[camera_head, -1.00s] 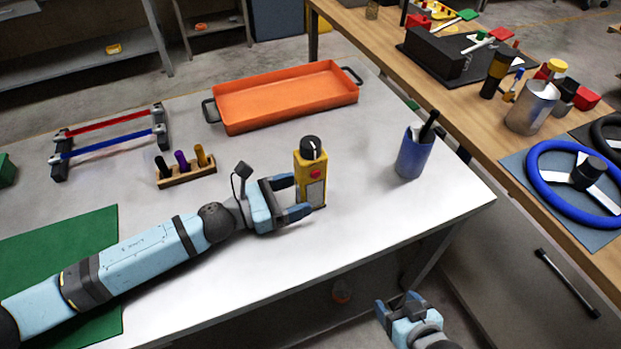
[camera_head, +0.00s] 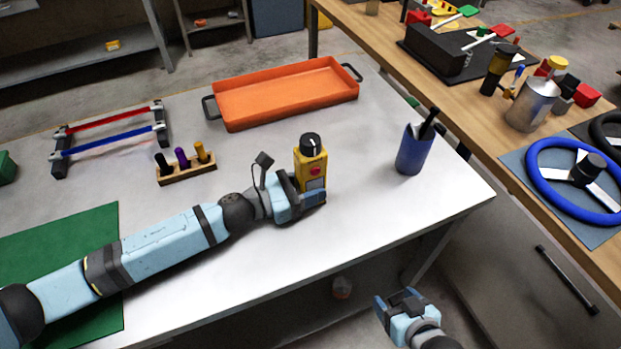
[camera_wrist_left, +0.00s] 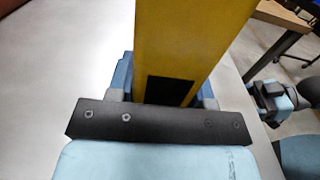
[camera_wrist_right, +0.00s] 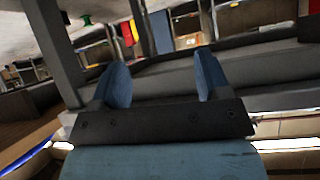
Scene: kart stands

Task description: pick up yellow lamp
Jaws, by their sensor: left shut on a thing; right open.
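The yellow lamp (camera_head: 311,160) is a small yellow box with a black knob on top and a red button on its front. It stands upright on the white table, right of the middle. My left gripper (camera_head: 308,192) is shut on the lower part of the lamp. In the left wrist view the yellow lamp (camera_wrist_left: 190,45) rises close up between the fingers, with a dark patch low on its face. My right gripper (camera_head: 398,298) is open and empty, low in front of the table. The right wrist view shows its two fingers (camera_wrist_right: 162,85) apart with nothing between them.
An orange tray (camera_head: 290,92) lies behind the lamp. A blue pen cup (camera_head: 413,152) stands to its right, and a wooden peg holder (camera_head: 188,173) to its left. A rack with red and blue bars (camera_head: 108,140) is further left. The table between lamp and cup is clear.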

